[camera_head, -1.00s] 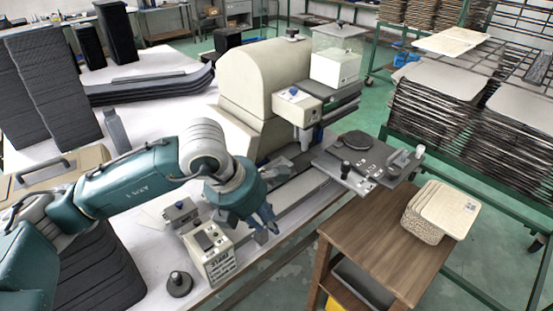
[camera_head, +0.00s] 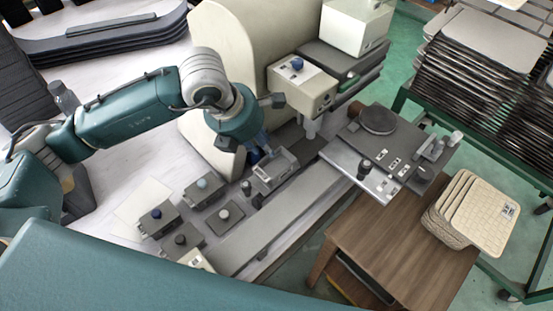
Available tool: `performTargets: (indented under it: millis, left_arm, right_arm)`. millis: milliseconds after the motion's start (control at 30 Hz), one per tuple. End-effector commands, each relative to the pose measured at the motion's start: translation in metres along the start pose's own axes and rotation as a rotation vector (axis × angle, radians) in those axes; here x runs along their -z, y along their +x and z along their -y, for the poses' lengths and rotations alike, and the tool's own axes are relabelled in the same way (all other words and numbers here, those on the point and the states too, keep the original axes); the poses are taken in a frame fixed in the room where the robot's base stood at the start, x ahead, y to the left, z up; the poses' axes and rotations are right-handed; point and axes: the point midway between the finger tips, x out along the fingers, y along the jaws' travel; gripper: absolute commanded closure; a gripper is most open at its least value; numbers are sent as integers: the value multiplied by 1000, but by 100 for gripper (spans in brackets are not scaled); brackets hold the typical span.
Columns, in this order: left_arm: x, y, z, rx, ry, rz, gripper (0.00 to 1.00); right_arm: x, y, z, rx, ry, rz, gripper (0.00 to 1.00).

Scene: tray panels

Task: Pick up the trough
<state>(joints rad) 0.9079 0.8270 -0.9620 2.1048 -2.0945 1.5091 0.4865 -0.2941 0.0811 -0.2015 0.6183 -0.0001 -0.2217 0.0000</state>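The trough looks to be the small grey open-topped tray (camera_head: 281,174) on the machine's bed in the middle of the view. My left gripper (camera_head: 262,153) points down at the tray's far left edge, with its fingertips close to or at the rim. I cannot tell whether they touch it, or how far apart the fingers are. My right gripper is not in view.
A cream machine (camera_head: 232,50) stands behind the tray, with its blue-knobbed head (camera_head: 298,82) to the right. Several small knobbed boxes (camera_head: 203,192) lie front left. A wooden table (camera_head: 385,240) with stacked woven panels (camera_head: 478,212) is at right.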

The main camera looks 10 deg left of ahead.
Motion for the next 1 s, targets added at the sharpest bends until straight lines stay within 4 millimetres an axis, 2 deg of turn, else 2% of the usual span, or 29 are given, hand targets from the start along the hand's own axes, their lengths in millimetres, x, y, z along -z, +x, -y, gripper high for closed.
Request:
performTargets:
  millis: [33,100,200,267,433,533,667,867,1000]
  left_arm:
    - [0,6,0,1,-2,-2,76]
    - [-1,14,0,0,-2,0,76]
    - [0,20,0,0,0,-1,76]
    - [0,24,1,0,-1,-1,76]
    - [0,47,4,1,-1,-3,76]
    - [0,63,3,-1,-3,-2,76]
    - [1,72,3,-1,0,0,76]
    - [1,73,3,-2,0,1,76]
    - [1,73,3,-2,0,1,100]
  right_arm:
    - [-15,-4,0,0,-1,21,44]
    - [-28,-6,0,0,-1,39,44]
    - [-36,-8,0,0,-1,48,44]
    - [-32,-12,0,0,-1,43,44]
    - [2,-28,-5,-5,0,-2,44]
    - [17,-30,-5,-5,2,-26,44]
    - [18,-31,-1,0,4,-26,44]
    - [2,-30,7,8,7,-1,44]
    - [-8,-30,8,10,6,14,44]
